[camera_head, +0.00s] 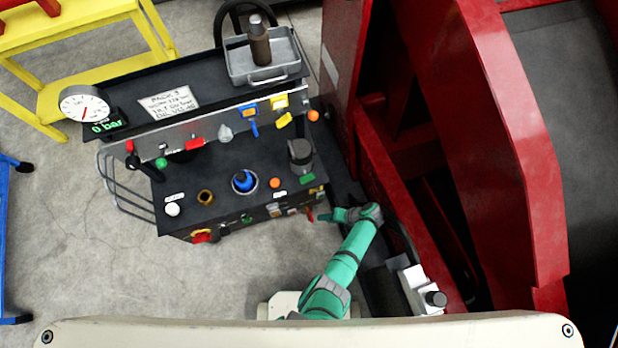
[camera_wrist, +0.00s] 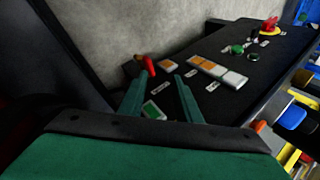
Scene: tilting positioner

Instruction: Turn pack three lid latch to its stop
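A small red lever (camera_wrist: 149,64) stands out from the dark front panel of the black cart, near its corner; it also shows in the head view (camera_head: 309,215). I cannot tell for sure that this is the pack three lid latch, as its label is too small to read. My gripper (camera_wrist: 162,77) is open, with its two green fingers apart. The left fingertip is close to the red lever, which lies just past it. I cannot tell whether they touch. No thing shows held between the fingers. In the head view my gripper (camera_head: 326,216) is at the cart's right front corner.
The black cart (camera_head: 225,172) carries a gauge (camera_head: 84,103), a tray (camera_head: 264,60), knobs and coloured tags. Orange and white blocks (camera_wrist: 217,72) sit on the panel beside the lever. A large red frame (camera_head: 500,130) stands close on the right. The floor (camera_head: 110,260) at left is clear.

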